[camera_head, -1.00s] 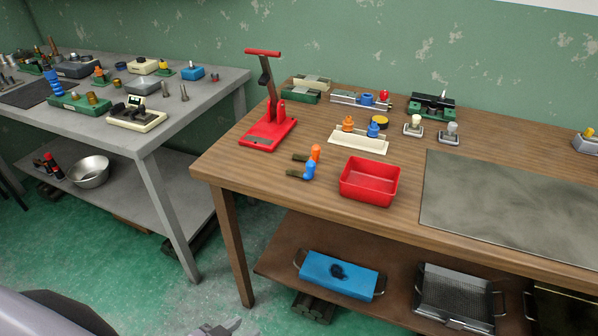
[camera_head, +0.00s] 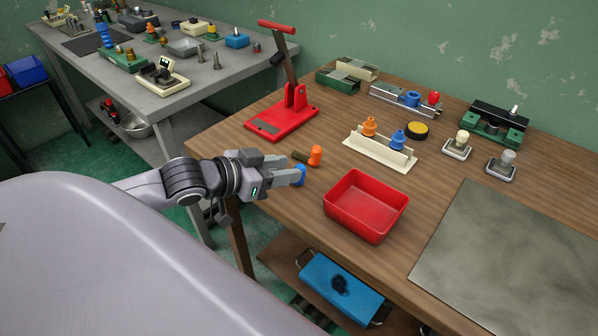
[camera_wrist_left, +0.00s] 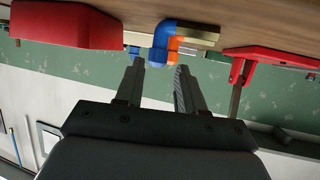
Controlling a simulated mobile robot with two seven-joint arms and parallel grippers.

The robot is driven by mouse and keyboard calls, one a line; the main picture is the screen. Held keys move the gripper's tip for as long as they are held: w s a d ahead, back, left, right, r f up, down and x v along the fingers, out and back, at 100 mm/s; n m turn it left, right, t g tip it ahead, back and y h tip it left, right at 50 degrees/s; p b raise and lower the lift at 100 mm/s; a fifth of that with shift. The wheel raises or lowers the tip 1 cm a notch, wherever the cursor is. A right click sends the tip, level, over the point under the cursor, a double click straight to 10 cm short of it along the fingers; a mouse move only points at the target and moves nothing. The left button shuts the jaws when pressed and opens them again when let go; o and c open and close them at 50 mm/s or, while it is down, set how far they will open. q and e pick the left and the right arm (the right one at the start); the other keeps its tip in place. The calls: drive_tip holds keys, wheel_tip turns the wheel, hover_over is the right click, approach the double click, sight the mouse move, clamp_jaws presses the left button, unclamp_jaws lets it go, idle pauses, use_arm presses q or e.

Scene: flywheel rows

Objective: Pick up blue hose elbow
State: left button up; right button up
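The blue hose elbow (camera_head: 301,174) lies on the wooden table near its left front edge, partly hidden by my left gripper (camera_head: 290,169). In the left wrist view the blue hose elbow (camera_wrist_left: 160,40) is just past the fingertips, roughly in line with the gap between them. The left gripper (camera_wrist_left: 160,66) is open, with nothing visible between its fingers. An orange elbow (camera_head: 316,155) lies right behind the blue one and shows partly behind it in the wrist view (camera_wrist_left: 174,45). My right gripper is not in view.
A red bin (camera_head: 366,204) stands to the right of the elbows. A red lever press (camera_head: 284,122) stands behind them. A cream rack (camera_head: 380,152) holds an orange and a blue piece. A grey mat (camera_head: 510,250) covers the table's right part.

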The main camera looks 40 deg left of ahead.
sight(306, 183)
use_arm(q)
drive_tip(key=shift+x, duration=3.3)
drive_tip(key=shift+s+d, duration=0.1)
clamp_jaws()
drive_tip(key=shift+r, duration=0.1)
